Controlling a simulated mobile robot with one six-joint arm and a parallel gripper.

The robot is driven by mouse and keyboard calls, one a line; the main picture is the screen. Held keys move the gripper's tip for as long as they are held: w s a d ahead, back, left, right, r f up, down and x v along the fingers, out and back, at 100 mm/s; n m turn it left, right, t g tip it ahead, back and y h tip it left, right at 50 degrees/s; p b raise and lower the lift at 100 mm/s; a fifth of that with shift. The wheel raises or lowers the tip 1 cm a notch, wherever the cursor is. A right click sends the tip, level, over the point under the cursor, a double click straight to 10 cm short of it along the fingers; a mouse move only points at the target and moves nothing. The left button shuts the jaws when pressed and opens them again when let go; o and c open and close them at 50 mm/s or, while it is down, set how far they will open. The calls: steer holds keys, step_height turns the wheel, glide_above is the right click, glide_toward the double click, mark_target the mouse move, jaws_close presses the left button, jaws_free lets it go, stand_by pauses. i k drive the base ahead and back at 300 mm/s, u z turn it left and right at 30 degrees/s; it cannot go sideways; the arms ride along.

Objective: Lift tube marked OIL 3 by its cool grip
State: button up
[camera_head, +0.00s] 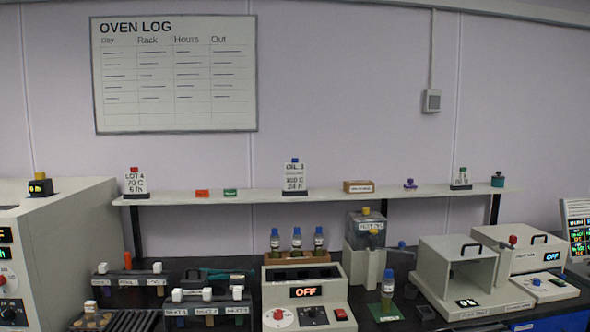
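A white card reading OIL 3 (294,177) with a blue top stands on the wall shelf. Another blue-capped tube (388,290) stands apart on a small green mat to the right. Its label and those of the racked tubes are too small to read, so I cannot tell which tube is OIL 3. No cool grip can be made out. My gripper is not in view.
The OFF unit (308,303) has knobs and a red switch in front. White-topped racks (206,308) stand to its left. A clear-lidded box (366,230) is behind the lone tube, and a white lidded instrument (458,278) stands right. The shelf (340,192) runs above the bench.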

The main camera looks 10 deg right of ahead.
mark_target(318, 241)
steer(key=u, duration=0.05)
steer(key=i, duration=0.85)
steer(key=z, duration=0.05)
